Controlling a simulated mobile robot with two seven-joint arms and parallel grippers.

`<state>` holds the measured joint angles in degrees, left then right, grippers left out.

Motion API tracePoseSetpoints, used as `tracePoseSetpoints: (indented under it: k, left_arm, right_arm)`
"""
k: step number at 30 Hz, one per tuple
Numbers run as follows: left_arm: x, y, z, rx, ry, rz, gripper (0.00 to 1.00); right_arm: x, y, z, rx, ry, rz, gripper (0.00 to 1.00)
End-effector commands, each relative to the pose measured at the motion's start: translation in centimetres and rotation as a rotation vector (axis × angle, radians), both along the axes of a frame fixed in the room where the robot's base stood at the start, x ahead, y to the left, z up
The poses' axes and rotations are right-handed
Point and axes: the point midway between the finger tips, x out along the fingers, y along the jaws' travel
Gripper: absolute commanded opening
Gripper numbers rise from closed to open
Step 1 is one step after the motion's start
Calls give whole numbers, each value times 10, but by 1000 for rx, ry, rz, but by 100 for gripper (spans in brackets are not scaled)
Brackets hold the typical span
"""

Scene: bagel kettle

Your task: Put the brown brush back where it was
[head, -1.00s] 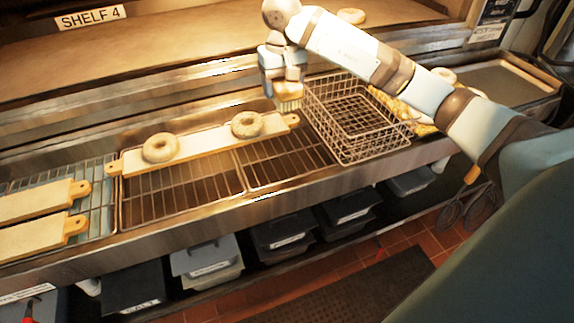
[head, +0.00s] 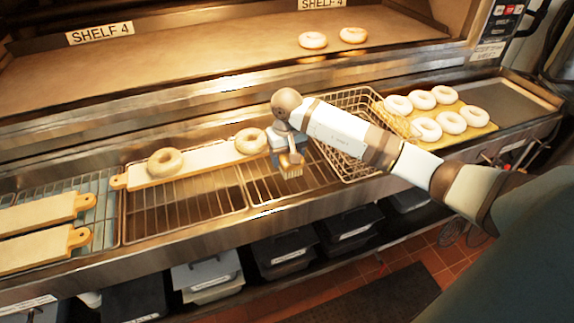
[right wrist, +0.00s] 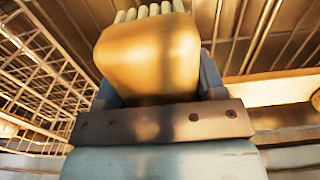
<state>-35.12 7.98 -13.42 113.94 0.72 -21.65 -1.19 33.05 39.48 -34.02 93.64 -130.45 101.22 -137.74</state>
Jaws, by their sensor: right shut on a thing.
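The brown brush (head: 291,166) is in my right gripper (head: 288,157), held over the wire rack between the bagel board and the wire basket. Its bristles point down in the head view. In the right wrist view the brush's smooth tan body (right wrist: 150,58) fills the space between the two blue fingers, with pale bristles at its far end. My right gripper is shut on it. Whether the bristles touch the rack I cannot tell. My left gripper is not in view.
A wooden board (head: 205,160) with two bagels lies left of the gripper. A wire basket (head: 350,105) stands right, partly behind my arm. Several bagels lie on a yellow board (head: 470,120). Two bagels sit on the shelf (head: 250,50). The front rack (head: 190,205) is clear.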

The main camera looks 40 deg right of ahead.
Motion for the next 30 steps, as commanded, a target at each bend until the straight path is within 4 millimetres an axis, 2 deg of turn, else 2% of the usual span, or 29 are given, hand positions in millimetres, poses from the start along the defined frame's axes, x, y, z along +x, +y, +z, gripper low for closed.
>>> tracePoseSetpoints:
  k: [7,15,19,20,23,30]
  left_arm:
    - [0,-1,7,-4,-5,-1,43]
    - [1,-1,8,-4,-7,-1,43]
    - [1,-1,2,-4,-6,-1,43]
    - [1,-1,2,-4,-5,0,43]
    - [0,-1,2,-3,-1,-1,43]
    - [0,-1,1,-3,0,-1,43]
  right_arm:
    - [-1,1,-35,3,2,-1,41]
    - [0,0,-38,0,-1,1,41]
    - [0,0,-43,0,0,0,41]
    - [0,0,-43,0,0,0,66]
    - [0,0,-42,0,0,0,89]
    - [0,1,-41,0,0,0,89]
